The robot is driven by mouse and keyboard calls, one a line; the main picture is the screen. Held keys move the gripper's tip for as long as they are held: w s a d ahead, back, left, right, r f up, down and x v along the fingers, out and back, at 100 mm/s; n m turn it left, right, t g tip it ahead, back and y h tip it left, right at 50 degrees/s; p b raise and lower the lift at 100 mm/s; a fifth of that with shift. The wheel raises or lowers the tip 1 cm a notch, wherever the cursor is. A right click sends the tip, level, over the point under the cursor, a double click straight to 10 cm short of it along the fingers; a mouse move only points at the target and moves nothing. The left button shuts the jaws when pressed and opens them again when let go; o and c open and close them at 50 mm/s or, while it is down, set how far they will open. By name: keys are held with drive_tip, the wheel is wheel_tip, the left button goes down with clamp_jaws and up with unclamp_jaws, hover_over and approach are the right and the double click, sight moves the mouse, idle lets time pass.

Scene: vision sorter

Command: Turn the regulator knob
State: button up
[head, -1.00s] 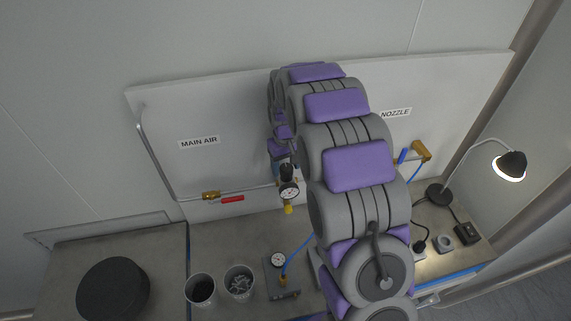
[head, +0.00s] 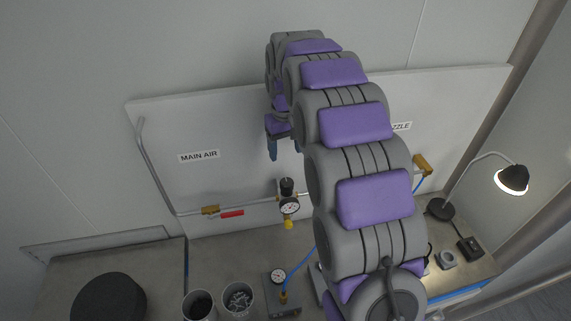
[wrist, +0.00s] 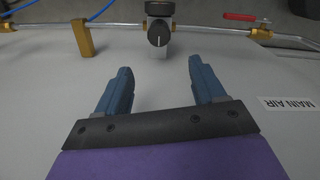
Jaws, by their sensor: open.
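The regulator (head: 288,205) is mounted on the pipe along the white board, with a black knob (head: 286,187) on top, a round gauge below it and a yellow part at the bottom. In the wrist view the black knob (wrist: 159,33) has a pale line on its face and lies beyond the fingertips, roughly between them. My gripper (wrist: 158,80) is open and empty, its two blue fingers apart from the knob. In the head view my gripper (head: 273,152) is above the regulator; part of it is hidden by my arm.
A brass valve with a red handle (head: 232,214) sits on the pipe left of the regulator. The bench below holds two cups (head: 238,300), a gauge block (head: 281,303) and a black round object (head: 108,298). A lit lamp (head: 511,180) stands at right.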

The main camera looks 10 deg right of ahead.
drive_tip(key=shift+r, duration=2.4)
drive_tip(key=shift+s, duration=0.1)
drive_tip(key=s+f+m+b, duration=0.1)
drive_tip(key=s+f+b, duration=0.3)
drive_tip(key=s, duration=0.9)
drive_tip(key=s+f+g+b, duration=0.1)
drive_tip(key=s+f+b, duration=0.4)
drive_tip(key=s+f, duration=0.4)
drive_tip(key=s+f+m+b, duration=0.1)
drive_tip(key=s+f+b, duration=0.4)
drive_tip(key=s, duration=1.4)
drive_tip(key=shift+s+f+m+g, duration=0.15)
drive_tip(key=shift+f+m+g, duration=0.2)
drive_tip(key=shift+f, duration=0.55)
